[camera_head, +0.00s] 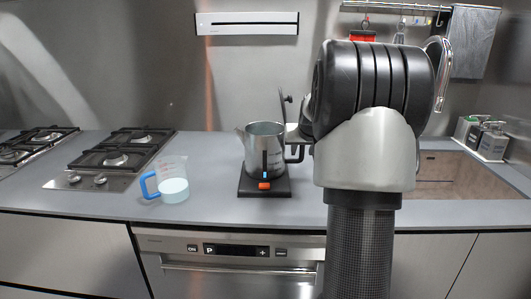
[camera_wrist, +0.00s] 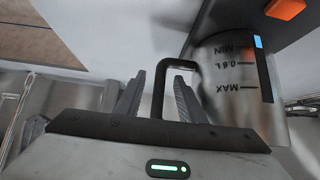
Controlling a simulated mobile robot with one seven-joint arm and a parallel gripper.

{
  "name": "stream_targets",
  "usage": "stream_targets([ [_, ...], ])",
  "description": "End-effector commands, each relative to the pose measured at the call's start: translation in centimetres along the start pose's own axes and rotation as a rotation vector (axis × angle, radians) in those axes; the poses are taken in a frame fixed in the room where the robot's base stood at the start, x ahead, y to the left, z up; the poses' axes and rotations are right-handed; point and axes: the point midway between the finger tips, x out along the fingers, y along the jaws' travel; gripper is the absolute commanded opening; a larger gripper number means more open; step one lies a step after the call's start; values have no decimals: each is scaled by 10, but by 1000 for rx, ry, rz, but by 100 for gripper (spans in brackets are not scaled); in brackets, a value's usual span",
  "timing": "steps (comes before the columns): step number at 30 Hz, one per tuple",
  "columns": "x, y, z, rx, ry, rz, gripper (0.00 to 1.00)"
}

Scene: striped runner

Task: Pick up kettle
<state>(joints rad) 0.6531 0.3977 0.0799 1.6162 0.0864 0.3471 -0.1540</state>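The kettle (camera_head: 262,155) is a metal jug with a black handle, standing upright on a black base (camera_head: 245,191) with an orange switch. A thin dark upright part, perhaps its raised lid, rises at its top right. My gripper (camera_wrist: 160,76) is open, with one finger on each side of the kettle's handle (camera_wrist: 158,98). Gaps show between the handle and both fingers. In the head view my arm hides most of the gripper, at the kettle's right.
A clear measuring jug (camera_head: 172,182) with a blue handle stands left of the kettle. Gas hobs (camera_head: 115,158) lie farther left. A sink (camera_head: 460,175) and metal canisters (camera_head: 485,138) are at the right. Utensils and a grey towel (camera_head: 474,40) hang above. Counter between jug and kettle base is clear.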

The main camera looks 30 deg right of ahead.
Motion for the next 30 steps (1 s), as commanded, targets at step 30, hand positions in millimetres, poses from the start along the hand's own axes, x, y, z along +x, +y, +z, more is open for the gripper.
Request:
stream_targets([
  [30, 3, 0, 0, -1, 0, 0, 0],
])
